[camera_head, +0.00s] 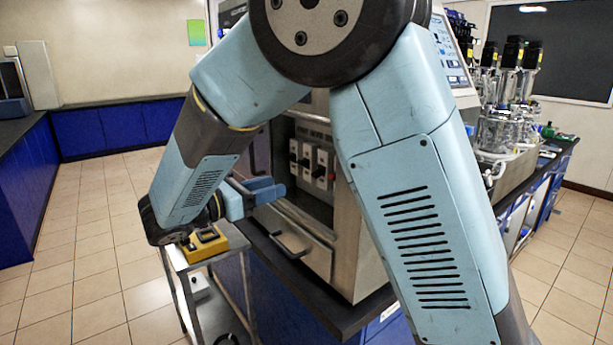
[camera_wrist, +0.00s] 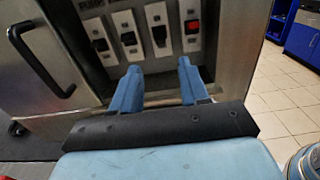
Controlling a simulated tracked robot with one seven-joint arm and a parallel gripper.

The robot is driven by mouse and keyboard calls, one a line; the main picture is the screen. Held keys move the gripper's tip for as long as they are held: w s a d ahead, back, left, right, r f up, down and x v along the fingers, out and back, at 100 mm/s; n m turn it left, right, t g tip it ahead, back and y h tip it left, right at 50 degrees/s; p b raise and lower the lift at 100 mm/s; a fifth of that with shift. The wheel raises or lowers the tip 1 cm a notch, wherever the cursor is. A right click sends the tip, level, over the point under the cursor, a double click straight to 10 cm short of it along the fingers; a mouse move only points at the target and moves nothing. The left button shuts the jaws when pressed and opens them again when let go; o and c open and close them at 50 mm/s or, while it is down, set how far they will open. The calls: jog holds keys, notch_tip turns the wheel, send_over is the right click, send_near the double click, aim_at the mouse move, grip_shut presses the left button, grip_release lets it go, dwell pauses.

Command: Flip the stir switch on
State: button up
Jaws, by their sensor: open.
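A recessed panel on the steel cabinet holds a row of white switch plates with dark rockers (camera_head: 306,160). In the wrist view the row runs across the top: dark switches (camera_wrist: 128,38) at the left and middle, and one with a red rocker (camera_wrist: 193,26) at the right. I cannot read which one is the stir switch. My gripper (camera_head: 274,187) is in front of the panel, its blue fingers pointing at it.
A steel drawer front with a handle (camera_head: 290,246) is below the panel. A dark door handle (camera_wrist: 40,62) stands out at the left. A yellow box (camera_head: 205,243) sits on a small stand below my wrist. Glass vessels (camera_head: 505,130) stand at the right. Tiled floor is free at the left.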

aim_at(312, 175)
jog(key=x, duration=1.1)
jog(key=shift+a, duration=0.1)
grip_shut()
